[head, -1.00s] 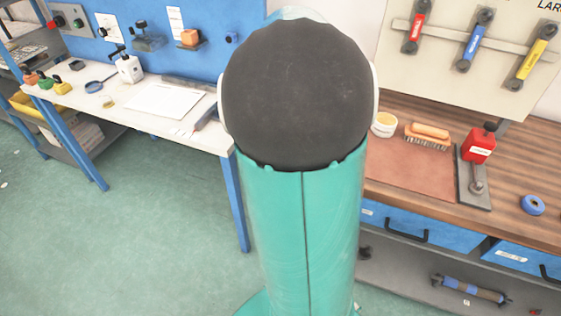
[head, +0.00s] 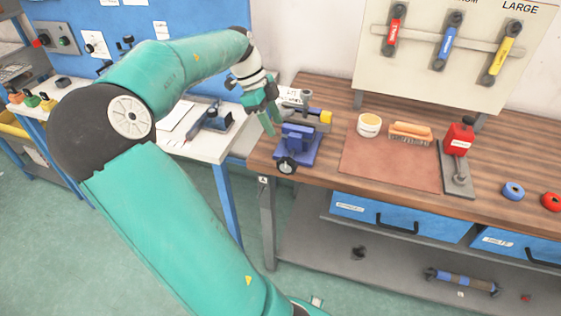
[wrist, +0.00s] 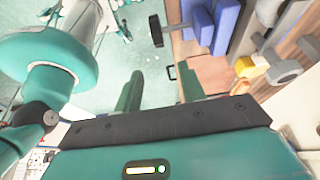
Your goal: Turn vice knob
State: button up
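The blue vice (head: 298,144) stands at the left end of the wooden bench. My gripper (head: 271,112) is just behind and left of the vice in the head view, above bench height. Its two green fingers stand apart with nothing between them in the wrist view (wrist: 159,90). It is apart from the knob.
A red device (head: 459,138) stands farther right. A white table (head: 215,147) is left of the bench. Floor in front is clear.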

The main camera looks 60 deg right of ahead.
aim_at(290, 159)
jog(key=x, duration=1.3)
jog(key=shift+s+f, duration=0.2)
jog(key=shift+f, duration=0.1)
grip_shut()
